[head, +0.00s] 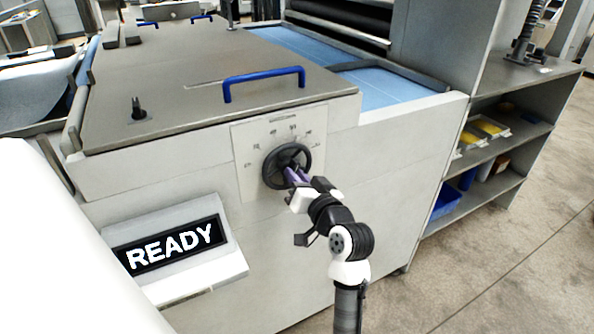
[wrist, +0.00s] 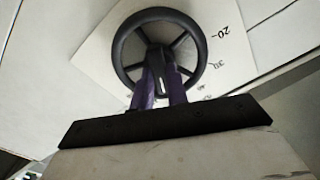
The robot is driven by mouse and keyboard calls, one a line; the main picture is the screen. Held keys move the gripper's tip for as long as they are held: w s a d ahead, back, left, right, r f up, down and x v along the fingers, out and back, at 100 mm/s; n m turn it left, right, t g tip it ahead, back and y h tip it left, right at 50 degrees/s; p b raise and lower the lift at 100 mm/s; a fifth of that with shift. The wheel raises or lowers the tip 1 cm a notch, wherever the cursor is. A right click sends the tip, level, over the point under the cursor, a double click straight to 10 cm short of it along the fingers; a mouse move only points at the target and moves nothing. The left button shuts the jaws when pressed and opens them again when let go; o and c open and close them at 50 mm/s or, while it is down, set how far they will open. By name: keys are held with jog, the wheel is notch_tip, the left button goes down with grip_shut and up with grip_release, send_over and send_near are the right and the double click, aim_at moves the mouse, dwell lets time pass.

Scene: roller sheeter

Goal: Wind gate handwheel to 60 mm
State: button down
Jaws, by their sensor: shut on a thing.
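The gate handwheel (head: 268,168) is a black spoked wheel on the front of the machine, in front of a pale scale plate (head: 243,142) with printed marks. In the wrist view the handwheel (wrist: 119,45) fills the upper middle, and the plate (wrist: 222,62) shows "20" and "30" at its right. My gripper (head: 290,175) reaches the wheel from the lower right. In the wrist view its purple fingers (wrist: 161,82) are shut on the lower part of the wheel, near a spoke. The exact grip point and any pointer are hidden or too small to read.
A display (head: 170,248) reading "READY" sits on the panel at lower left. A blue handle (head: 264,77) stands on the grey cover (head: 190,90) above the wheel. Shelves (head: 495,150) with trays stand at the right. Open floor (head: 500,260) lies at lower right.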

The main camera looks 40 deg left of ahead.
jog(key=shift+m+p, duration=1.15)
jog(key=shift+m, duration=0.75)
jog(key=shift+f, duration=0.1)
jog(key=c, duration=1.4)
grip_release()
jog(key=b+v, duration=0.4)
jog(key=v, duration=1)
jog(key=shift+a, duration=0.1)
